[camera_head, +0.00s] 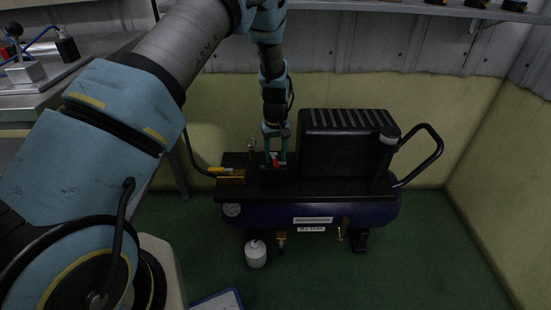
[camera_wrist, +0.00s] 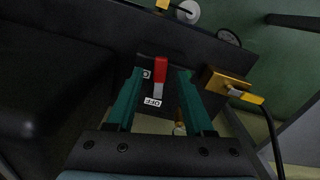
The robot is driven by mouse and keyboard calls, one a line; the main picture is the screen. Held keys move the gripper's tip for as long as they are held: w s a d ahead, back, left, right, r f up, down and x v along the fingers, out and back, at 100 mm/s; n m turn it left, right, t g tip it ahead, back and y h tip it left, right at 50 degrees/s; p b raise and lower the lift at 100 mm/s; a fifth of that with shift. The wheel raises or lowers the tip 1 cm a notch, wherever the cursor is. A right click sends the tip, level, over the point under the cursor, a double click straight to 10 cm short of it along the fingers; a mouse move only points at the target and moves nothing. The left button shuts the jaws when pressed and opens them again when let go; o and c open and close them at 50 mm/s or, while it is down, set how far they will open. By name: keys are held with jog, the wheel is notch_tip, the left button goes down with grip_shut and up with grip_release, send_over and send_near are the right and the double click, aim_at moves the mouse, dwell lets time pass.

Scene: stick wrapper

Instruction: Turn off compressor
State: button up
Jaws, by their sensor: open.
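The compressor (camera_head: 300,213) stands on the green floor by the yellow wall, with a dark blue tank and a black motor housing (camera_head: 348,143) on top. A red switch (camera_wrist: 158,78) sits on its black top plate, with a white label reading OFF (camera_wrist: 153,102) beside it. The red of the switch also shows small in the head view (camera_head: 275,160). My gripper (camera_head: 275,156) points down over the switch. In the wrist view its two teal fingers (camera_wrist: 160,88) are apart, one on each side of the switch, with gaps between. Whether they touch anything is unclear.
A brass fitting with a yellow-handled valve (camera_wrist: 233,86) and black hose is right of the fingers. A pressure gauge (camera_head: 232,210) is on the tank's left end. A black handle (camera_head: 431,150) rises at right. The right floor is clear.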

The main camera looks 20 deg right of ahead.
jog(key=shift+f, duration=0.7)
jog(key=shift+c, duration=0.4)
grip_shut()
